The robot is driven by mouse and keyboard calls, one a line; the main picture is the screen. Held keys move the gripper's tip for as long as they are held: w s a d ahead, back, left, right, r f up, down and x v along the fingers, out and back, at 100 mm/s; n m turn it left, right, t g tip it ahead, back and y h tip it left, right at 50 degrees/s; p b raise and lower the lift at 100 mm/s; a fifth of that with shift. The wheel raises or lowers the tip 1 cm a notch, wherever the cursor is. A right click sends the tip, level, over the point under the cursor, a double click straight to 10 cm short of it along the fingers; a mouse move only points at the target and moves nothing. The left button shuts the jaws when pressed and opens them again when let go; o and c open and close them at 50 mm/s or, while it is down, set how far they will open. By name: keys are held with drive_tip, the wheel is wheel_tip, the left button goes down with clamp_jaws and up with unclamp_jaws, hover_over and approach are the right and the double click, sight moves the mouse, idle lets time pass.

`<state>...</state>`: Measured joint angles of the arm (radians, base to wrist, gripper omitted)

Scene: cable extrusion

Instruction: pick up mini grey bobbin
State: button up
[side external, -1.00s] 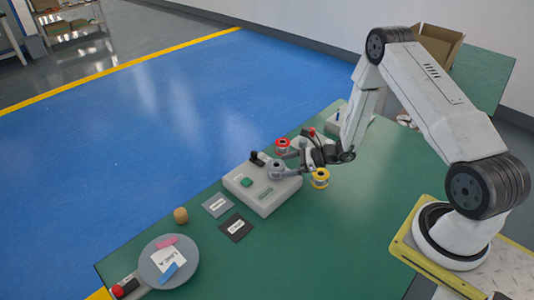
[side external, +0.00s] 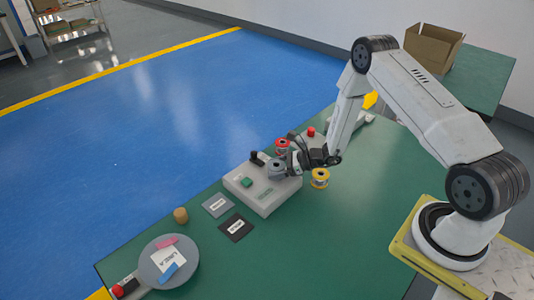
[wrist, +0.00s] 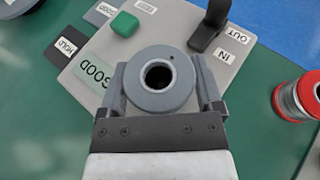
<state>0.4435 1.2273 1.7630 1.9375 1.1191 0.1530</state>
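The mini grey bobbin (side external: 277,168) stands upright at the corner of a light grey control box (side external: 262,198). In the wrist view, its round top flange and dark centre hole (wrist: 158,78) face the camera. My gripper (wrist: 161,72) has one finger on each side of the bobbin. The fingers look apart, with only narrow gaps beside the flange; I cannot see whether they touch its lower part. In the side view my gripper (side external: 289,163) is low over the box and partly overlaps the bobbin.
A red bobbin (side external: 282,146) and a yellow one (side external: 320,178) stand close to my gripper. The box carries a green button (wrist: 125,24) and a black lever (wrist: 208,26). Two labelled plates (side external: 218,205) and (side external: 236,227) lie left. The green table is clear at front right.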

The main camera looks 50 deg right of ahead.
drive_tip(key=c, duration=0.8)
drive_tip(key=shift+r, duration=0.15)
drive_tip(key=shift+r, duration=1.1)
drive_tip(key=s+a+r, duration=0.1)
drive_tip(key=s+r, duration=0.9)
drive_tip(key=s, duration=0.4)
drive_tip(key=shift+a+r, duration=0.2)
drive_tip(key=shift+r, duration=0.05)
